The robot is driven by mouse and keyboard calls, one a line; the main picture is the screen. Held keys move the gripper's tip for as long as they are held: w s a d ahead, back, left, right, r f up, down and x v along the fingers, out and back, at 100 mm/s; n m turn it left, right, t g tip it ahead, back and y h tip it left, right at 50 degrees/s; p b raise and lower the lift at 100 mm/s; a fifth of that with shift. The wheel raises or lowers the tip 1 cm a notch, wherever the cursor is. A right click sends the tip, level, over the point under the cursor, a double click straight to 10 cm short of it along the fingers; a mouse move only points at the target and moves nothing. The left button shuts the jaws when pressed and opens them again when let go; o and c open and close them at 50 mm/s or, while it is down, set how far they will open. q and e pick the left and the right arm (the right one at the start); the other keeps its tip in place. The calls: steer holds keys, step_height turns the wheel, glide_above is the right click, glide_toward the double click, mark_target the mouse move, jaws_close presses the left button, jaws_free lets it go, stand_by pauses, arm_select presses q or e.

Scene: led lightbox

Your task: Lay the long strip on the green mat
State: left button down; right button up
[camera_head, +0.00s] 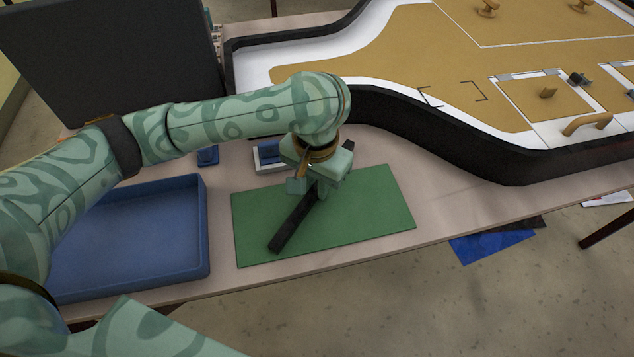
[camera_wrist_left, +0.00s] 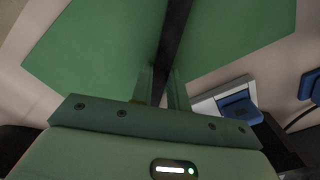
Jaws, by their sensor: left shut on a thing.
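The long strip (camera_head: 293,224) is a dark, narrow bar. It lies at a slant over the green mat (camera_head: 365,215), its near end at the mat's front left part. I cannot tell whether it touches the mat or is just above it. My left gripper (camera_head: 318,192) is over the mat, pointing down, shut on the strip near its upper end. In the left wrist view the strip (camera_wrist_left: 174,35) runs between the fingers of the gripper (camera_wrist_left: 163,85), with the mat (camera_wrist_left: 100,45) behind it. My right gripper is not in view.
A blue tray (camera_head: 207,235) stands left of the mat. A white and blue block (camera_head: 268,155) sits behind the mat. A large black-edged board (camera_head: 450,136) fills the back right. A dark upright panel (camera_head: 110,60) stands at the back left. The table's front edge is close to the mat.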

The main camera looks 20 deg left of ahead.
mark_target(316, 189)
arm_select(q)
steer(key=c, duration=1.4)
jaws_free()
steer(key=shift+f, duration=0.1)
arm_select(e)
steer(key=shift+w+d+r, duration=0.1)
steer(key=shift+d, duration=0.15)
arm_select(q)
steer(key=shift+o, duration=0.2)
